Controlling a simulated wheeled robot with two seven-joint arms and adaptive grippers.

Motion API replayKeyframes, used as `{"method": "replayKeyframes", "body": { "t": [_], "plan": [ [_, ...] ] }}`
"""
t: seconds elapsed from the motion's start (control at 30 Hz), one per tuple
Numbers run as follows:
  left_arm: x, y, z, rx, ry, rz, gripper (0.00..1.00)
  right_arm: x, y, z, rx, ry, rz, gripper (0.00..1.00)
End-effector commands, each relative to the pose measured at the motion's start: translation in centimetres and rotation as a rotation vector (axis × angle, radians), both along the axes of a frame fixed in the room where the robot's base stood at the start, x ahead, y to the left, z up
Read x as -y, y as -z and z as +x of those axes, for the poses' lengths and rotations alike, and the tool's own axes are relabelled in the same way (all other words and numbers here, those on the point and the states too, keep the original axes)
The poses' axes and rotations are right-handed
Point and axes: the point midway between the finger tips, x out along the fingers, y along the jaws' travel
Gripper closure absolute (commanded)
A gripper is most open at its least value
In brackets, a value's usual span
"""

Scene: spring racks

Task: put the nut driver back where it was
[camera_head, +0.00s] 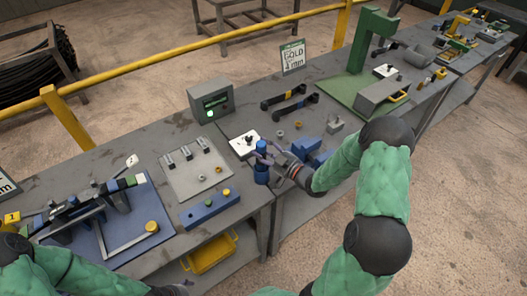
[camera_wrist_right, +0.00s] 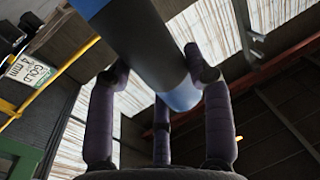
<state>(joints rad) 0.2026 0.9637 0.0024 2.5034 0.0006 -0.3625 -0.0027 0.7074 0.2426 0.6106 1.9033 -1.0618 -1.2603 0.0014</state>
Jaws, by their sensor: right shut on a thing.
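The nut driver (camera_head: 261,176) shows as an upright blue cylinder at the front edge of the grey bench, right of the middle. My right gripper (camera_head: 268,160) is shut on it, with dark fingers around its side. My left gripper (camera_head: 178,289) is only partly in view at the bottom edge.
A grey panel (camera_head: 183,184) with small parts and a blue bar with buttons (camera_head: 210,209) lie left of the gripper. A white square piece (camera_head: 243,146) and small nuts lie close behind.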

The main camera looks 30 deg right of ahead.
Motion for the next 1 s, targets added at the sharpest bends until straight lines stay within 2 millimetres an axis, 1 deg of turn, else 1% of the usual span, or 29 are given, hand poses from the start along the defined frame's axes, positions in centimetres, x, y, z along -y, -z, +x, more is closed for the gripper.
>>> {"method": "replayKeyframes", "body": {
  "t": [0.07, 0.3, 0.47, 0.5, 0.53, 0.57, 0.87, 1.0],
  "plan": [
    [0.00, 0.16, 0.00, 0.000, 0.000, 0.000, 0.25, 0.07, 0.48, 0.06, 0.006, 0.001, -0.001, 0.95],
    [0.00, 0.12, 0.01, 0.000, 0.000, 0.000, 0.25, 0.09, 0.42, 0.07, 0.006, 0.001, -0.003, 0.95],
    [-0.01, 0.55, 0.01, 0.000, 0.000, 0.000, 0.25, 0.08, 0.84, 0.06, 0.006, 0.001, -0.002, 0.95],
    [0.00, 0.45, 0.00, 0.000, 0.000, 0.000, 0.25, 0.03, 0.91, 0.01, 0.001, 0.001, -0.001, 0.38],
    [0.00, 0.42, 0.00, 0.000, 0.000, 0.000, 0.25, 0.02, 0.89, 0.01, 0.001, 0.000, -0.001, 0.29],
    [0.00, 0.41, 0.00, 0.000, 0.000, 0.000, 0.25, 0.03, 0.88, 0.01, 0.001, 0.001, -0.001, 0.25],
    [0.00, 0.39, 0.02, 0.000, 0.000, 0.000, 0.25, 0.03, 0.86, 0.01, 0.001, 0.001, -0.001, 0.25],
    [-0.01, -0.04, 0.01, 0.000, 0.000, 0.000, 0.25, 0.03, 0.44, 0.01, 0.001, 0.001, -0.001, 0.25]
  ]
}}
